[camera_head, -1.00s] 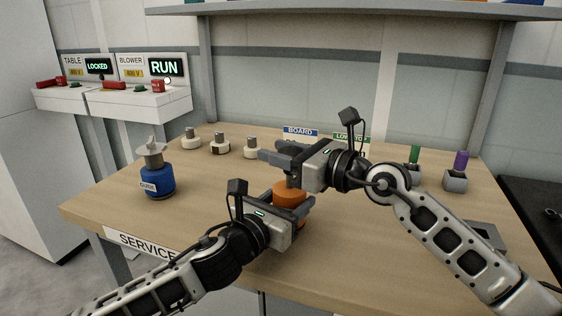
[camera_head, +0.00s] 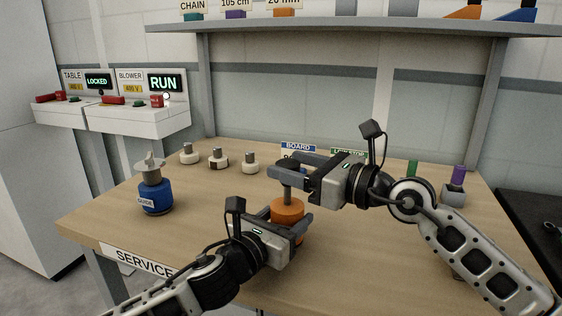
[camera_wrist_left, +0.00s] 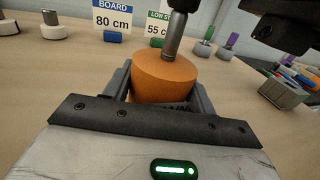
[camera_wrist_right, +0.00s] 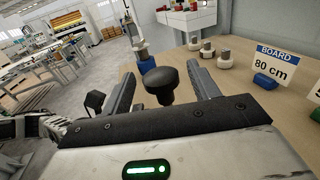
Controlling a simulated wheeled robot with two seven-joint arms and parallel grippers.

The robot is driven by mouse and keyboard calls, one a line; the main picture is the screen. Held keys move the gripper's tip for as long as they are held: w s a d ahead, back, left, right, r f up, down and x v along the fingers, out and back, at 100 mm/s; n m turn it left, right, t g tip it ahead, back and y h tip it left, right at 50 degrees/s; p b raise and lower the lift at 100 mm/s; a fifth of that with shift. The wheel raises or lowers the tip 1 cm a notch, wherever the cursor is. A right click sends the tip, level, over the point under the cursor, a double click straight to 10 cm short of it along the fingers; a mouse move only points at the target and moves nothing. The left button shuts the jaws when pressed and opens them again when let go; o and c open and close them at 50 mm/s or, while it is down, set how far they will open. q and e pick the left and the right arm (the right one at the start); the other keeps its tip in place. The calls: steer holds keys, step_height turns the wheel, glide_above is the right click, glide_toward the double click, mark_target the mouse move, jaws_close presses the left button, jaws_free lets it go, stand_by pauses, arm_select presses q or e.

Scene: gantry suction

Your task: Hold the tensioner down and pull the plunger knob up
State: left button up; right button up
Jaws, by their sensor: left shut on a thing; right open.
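The tensioner is an orange round body (camera_head: 287,210) with a grey metal plunger shaft (camera_head: 287,190) standing up from it. It stands upright on the table. My left gripper (camera_head: 290,225) is shut on the orange body, one finger on each side, as the left wrist view (camera_wrist_left: 164,85) also shows. The black plunger knob (camera_wrist_right: 161,82) is between the spread fingers of my right gripper (camera_wrist_right: 160,90), with gaps on both sides. In the head view my right gripper (camera_head: 288,170) is open above the orange body and largely hides the knob.
A blue guide unit (camera_head: 155,197) stands at the table's left. Several white knobbed pieces (camera_head: 218,158) stand behind it. A blue BOARD sign (camera_head: 298,148) and grey holders (camera_head: 453,194) with coloured pegs are at the back. The front-left table (camera_head: 130,225) is clear.

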arm_select(q)
steer(key=shift+f, duration=0.1)
arm_select(e)
steer(key=v, duration=0.8)
steer(key=shift+s+d, duration=0.15)
steer(key=shift+d, duration=0.1)
arm_select(q)
steer(key=o, duration=1.6)
steer(key=shift+o, duration=0.2)
